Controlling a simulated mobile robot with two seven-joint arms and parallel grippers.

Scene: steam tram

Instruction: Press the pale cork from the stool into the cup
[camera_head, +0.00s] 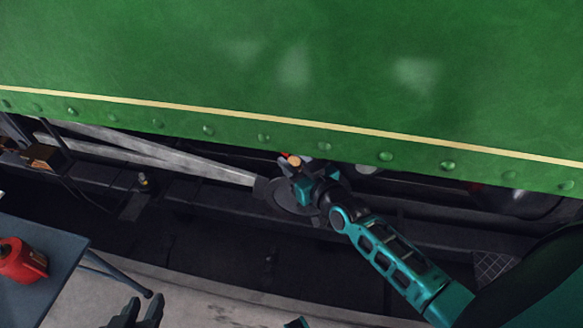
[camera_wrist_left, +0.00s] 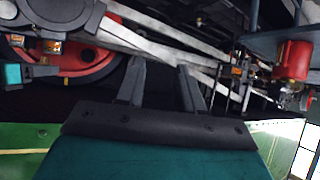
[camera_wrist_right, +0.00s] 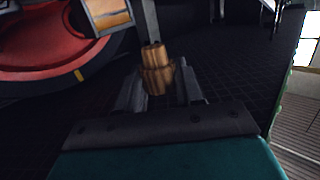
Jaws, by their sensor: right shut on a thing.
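My right gripper (camera_wrist_right: 160,95) is shut on a tan-brown cork (camera_wrist_right: 155,68), which stands up between its fingers. In the head view the cork (camera_head: 294,160) shows at the tip of my right gripper (camera_head: 291,167), just below the green panel's lower edge. A brass-coloured fitting (camera_wrist_right: 105,14), perhaps the cup, is above and left of the cork in the right wrist view; I cannot tell whether they touch. My left gripper (camera_head: 136,315) is open and empty at the bottom of the head view; its two fingers are apart in the left wrist view (camera_wrist_left: 162,90).
The blue-grey stool (camera_head: 60,238) stands at the left with a red can (camera_head: 22,262) on it. The green riveted panel (camera_head: 290,70) overhangs the work space. Grey rods (camera_head: 180,150) run beneath it, and a red wheel (camera_wrist_right: 50,50) lies behind.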

